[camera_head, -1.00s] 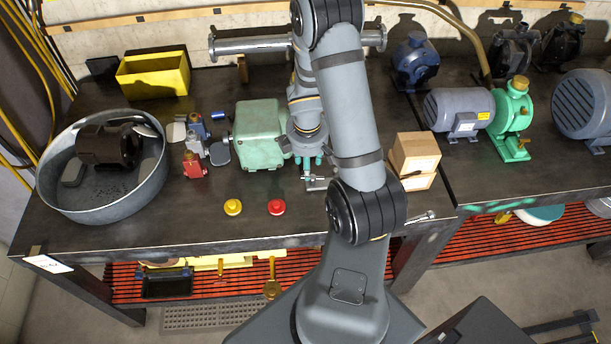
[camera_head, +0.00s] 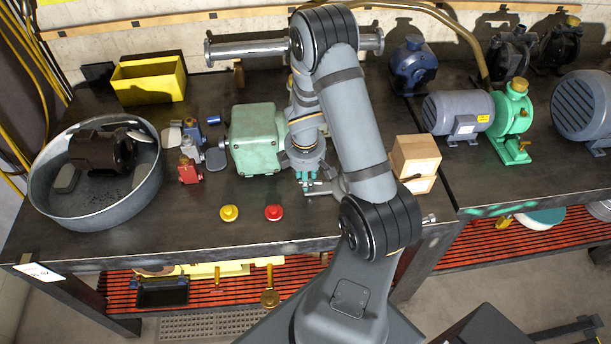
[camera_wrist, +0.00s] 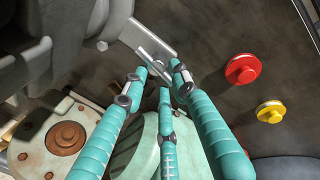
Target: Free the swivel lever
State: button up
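A grey metal fixture (camera_head: 330,186) stands on the bench, partly hidden behind my arm. In the wrist view its flat bracket (camera_wrist: 150,38) carries a small bright metal piece, which may be the swivel lever. My gripper (camera_head: 308,186) points down at the fixture's left end, right of the green machine housing. In the wrist view my gripper (camera_wrist: 163,78) has teal fingers, with a gap between their tips. The tips are close to the bright piece; I cannot tell if they touch it. No grasp shows.
Yellow (camera_head: 229,213) and red (camera_head: 274,212) buttons sit at the front. The green housing (camera_head: 255,138) is left of my gripper, a wooden box (camera_head: 415,156) to the right. A round metal pan (camera_head: 145,185) stands far left. The front bench strip is mostly clear.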

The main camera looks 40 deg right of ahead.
jog(key=shift+a, duration=0.1)
grip_shut()
jog(key=shift+f, duration=0.1)
jog(key=shift+f+n+b, duration=0.15)
jog(key=shift+n+b, duration=0.45)
jog(key=shift+b, duration=0.15)
jog(key=shift+s+a+n, duration=0.1)
jog(key=shift+a+n, duration=0.05)
jog(key=shift+n, duration=0.45)
jog(key=shift+o, duration=2.2)
grip_release()
jog(key=shift+r, duration=0.2)
jog(key=shift+r+m, duration=0.1)
jog(key=shift+m, duration=0.2)
